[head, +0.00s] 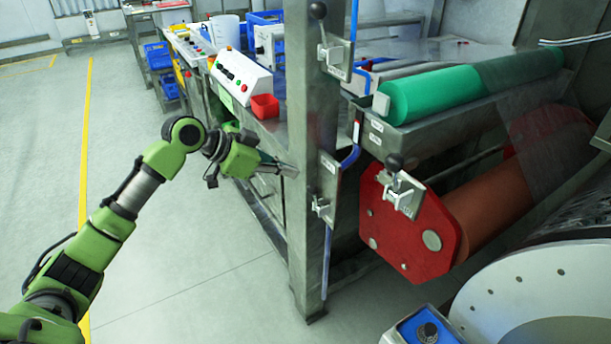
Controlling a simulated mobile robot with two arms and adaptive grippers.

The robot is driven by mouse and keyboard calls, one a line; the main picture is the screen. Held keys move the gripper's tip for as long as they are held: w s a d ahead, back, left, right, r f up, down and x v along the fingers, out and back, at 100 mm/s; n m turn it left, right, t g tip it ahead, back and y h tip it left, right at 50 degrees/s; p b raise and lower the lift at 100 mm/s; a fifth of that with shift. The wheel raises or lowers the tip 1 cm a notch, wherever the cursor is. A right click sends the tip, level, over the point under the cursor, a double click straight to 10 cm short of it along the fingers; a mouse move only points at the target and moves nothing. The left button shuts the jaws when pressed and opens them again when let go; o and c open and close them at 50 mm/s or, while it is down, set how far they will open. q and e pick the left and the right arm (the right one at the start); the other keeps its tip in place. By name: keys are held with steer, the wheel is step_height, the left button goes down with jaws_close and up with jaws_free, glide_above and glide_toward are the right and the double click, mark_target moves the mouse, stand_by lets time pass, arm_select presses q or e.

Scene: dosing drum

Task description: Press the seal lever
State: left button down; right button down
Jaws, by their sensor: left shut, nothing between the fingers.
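Two levers with black ball knobs show in the head view, and I cannot tell by any label which is the seal lever. One lever (318,10) is high on the grey steel post (312,110). The other lever (394,163) is on a metal bracket in front of the red end plate. My left gripper (290,170) is shut and empty, its fingertips pointing right near the post, below the upper lever and left of the lower one. Whether it touches the post is unclear. My right gripper is not in view.
A white control box (241,75) with buttons and a red bin (265,106) stand on the bench left of the post. A green roller (430,93) and a red end plate (405,225) are on the right. A white drum (540,300) is at lower right. The left floor is clear.

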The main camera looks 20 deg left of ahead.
arm_select(q)
steer(key=p+x, duration=0.1)
steer(key=x, duration=0.8)
steer(key=shift+w+d+f, duration=0.1)
steer(key=shift+w, duration=0.05)
steer(key=shift+d+f, duration=0.1)
